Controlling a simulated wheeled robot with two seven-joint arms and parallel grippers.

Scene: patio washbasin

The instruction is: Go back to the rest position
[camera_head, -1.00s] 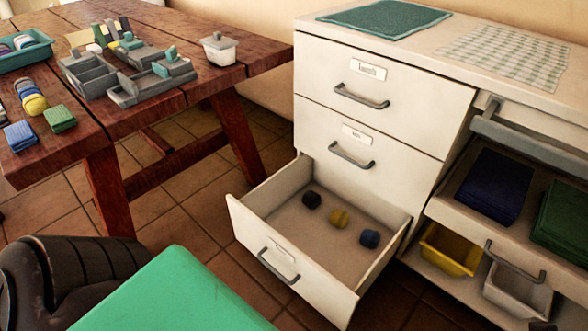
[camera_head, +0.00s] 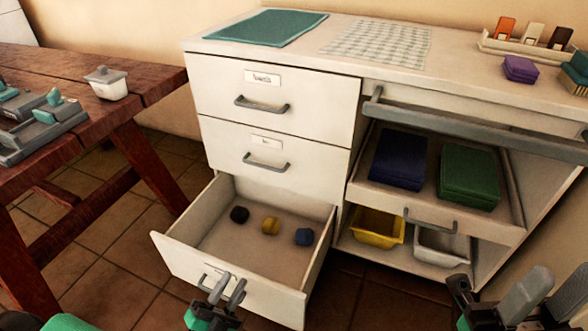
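My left gripper (camera_head: 228,287) is at the bottom of the head view, in front of the open bottom drawer (camera_head: 183,262). Its two grey fingers stand apart with nothing seen between them. They overlap the drawer's handle in the picture and hide part of it; I cannot tell whether they touch it. My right gripper (camera_head: 535,293) is at the bottom right corner, cut off by the frame edge, and its finger gap is unclear.
A wooden table (camera_head: 150,75) with grey trays and a white lidded tub (camera_head: 107,83) stands at left. The white cabinet (camera_head: 275,150) has two closed drawers above the open one. Open shelves at right hold folded cloths, a yellow bin (camera_head: 378,228) and a white bin (camera_head: 440,245).

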